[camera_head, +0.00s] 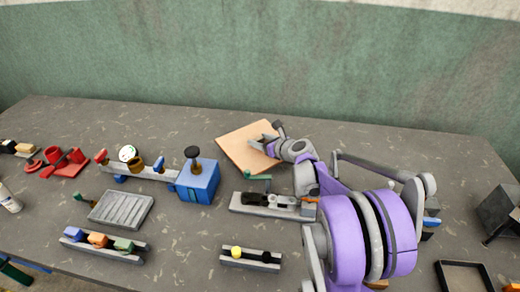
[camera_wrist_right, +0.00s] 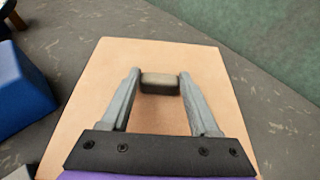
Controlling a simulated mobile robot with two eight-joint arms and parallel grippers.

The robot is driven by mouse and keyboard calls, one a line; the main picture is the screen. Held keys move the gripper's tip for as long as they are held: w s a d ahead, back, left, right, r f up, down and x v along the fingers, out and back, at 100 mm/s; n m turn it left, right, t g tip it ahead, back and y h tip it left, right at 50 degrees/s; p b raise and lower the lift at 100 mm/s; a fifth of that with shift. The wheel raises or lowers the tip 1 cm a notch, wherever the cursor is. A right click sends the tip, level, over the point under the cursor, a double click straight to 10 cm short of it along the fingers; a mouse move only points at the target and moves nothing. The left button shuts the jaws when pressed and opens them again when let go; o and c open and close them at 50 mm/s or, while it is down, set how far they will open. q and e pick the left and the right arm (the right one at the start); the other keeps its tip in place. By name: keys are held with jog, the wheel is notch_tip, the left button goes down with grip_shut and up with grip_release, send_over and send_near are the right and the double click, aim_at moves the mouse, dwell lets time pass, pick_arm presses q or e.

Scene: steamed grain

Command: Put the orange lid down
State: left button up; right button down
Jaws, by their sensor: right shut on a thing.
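The orange lid (camera_head: 242,150) is a flat, square, tan-orange panel at the back middle of the table, behind the blue box. It fills much of the right wrist view (camera_wrist_right: 150,58), with a small grey-brown block-shaped handle (camera_wrist_right: 159,83) on top. My right gripper (camera_head: 258,146) reaches over the lid from the right. Its two fingers (camera_wrist_right: 158,84) are shut on the handle, one on each side. I cannot tell whether the lid's underside touches the table. My left gripper is not in view.
A blue box (camera_head: 196,182) with a dark knob stands in front of the lid, left of centre. A grey fixture (camera_head: 245,203) lies near my right arm. A ribbed grey tray (camera_head: 121,209) and red parts (camera_head: 65,164) are at left. The table behind the box, left of the lid, is clear.

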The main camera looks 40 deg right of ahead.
jog(key=shift+f, duration=1.9)
jog(key=shift+f+b, duration=0.2)
jog(key=shift+b, duration=0.2)
jog(key=shift+c, duration=0.6)
grip_release()
jog(key=shift+r, duration=0.1)
jog(key=shift+r, duration=0.1)
